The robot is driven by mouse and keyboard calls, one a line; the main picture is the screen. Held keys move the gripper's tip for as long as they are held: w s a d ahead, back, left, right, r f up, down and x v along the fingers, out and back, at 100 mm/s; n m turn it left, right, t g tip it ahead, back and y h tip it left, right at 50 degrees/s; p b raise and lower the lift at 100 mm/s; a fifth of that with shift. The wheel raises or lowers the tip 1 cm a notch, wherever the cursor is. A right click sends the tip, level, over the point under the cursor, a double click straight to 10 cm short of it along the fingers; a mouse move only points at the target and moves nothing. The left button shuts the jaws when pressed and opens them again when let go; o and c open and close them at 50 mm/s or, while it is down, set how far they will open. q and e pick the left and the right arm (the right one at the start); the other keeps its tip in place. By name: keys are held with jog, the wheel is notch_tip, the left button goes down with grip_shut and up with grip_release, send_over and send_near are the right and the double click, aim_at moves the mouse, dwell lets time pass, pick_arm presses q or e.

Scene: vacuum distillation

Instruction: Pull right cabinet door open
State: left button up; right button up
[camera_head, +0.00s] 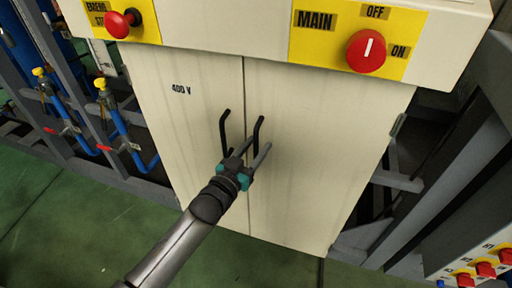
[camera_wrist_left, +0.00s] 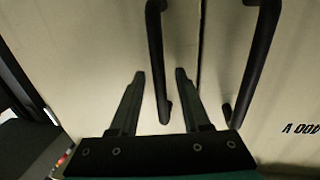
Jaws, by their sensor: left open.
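The beige cabinet has two closed doors meeting at a middle seam. The right cabinet door (camera_head: 320,150) has a black bar handle (camera_head: 258,133) near the seam. The left door (camera_head: 185,120) has a matching handle (camera_head: 225,130). My left gripper (camera_head: 254,151) is open at the lower part of the right door's handle. In the left wrist view, which is turned over, that handle (camera_wrist_left: 156,50) shows between the two fingers (camera_wrist_left: 160,72), with a gap on each side. Contact cannot be told. The left door's handle (camera_wrist_left: 260,60) is outside the fingers. My right gripper is not in view.
Above the doors is a panel with a red MAIN knob (camera_head: 367,50) and a red emergency button (camera_head: 118,24). Blue pipes (camera_head: 125,130) with valves stand left. Grey metal framing (camera_head: 440,180) stands close on the right. The green floor (camera_head: 60,225) in front is clear.

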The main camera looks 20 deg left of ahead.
pick_arm(q)
grip_shut()
dwell(1.4)
